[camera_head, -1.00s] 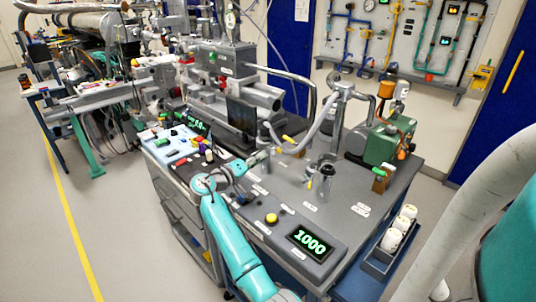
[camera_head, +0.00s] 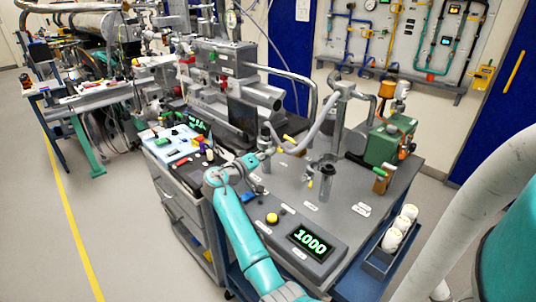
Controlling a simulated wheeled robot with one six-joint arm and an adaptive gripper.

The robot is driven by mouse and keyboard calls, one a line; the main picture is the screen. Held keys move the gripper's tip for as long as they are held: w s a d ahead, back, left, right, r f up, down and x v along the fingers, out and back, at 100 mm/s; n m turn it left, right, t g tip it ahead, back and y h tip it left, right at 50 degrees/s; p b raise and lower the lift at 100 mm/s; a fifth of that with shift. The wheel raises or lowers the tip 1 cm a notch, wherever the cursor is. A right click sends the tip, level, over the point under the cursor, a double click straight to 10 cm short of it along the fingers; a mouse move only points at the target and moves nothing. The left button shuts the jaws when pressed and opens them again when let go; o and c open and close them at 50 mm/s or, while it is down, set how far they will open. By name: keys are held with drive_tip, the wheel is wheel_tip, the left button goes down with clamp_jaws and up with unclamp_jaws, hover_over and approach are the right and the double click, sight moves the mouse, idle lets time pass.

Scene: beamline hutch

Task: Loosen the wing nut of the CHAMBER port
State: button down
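My teal arm reaches over the cart from its front edge. My gripper (camera_head: 262,152) is small and dark, at the near end of the pale flexible hose (camera_head: 318,125). A yellow piece (camera_head: 289,139), possibly a wing nut, sits on the hose end just right of my gripper; I cannot tell if they touch. Another yellow piece (camera_head: 309,184) is beside the upright metal fitting (camera_head: 327,178) on the cart top. The labels are too small to read, so I cannot tell which port is CHAMBER. The finger opening is too small to make out.
The grey cart top (camera_head: 345,225) carries a display (camera_head: 311,241) reading 1000, a yellow button (camera_head: 272,218) and a green pump (camera_head: 388,142). A tray with white rolls (camera_head: 397,232) hangs at the right side. A blue mat (camera_head: 170,146) with small items lies at the left.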

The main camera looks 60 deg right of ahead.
drive_tip(key=shift+n, duration=0.4)
drive_tip(key=n, duration=2.3)
drive_tip(key=shift+w+r, duration=0.2)
drive_tip(key=shift+r, duration=0.1)
idle(0.3)
drive_tip(key=c, duration=1.4)
unclamp_jaws()
drive_tip(key=shift+o, duration=0.2)
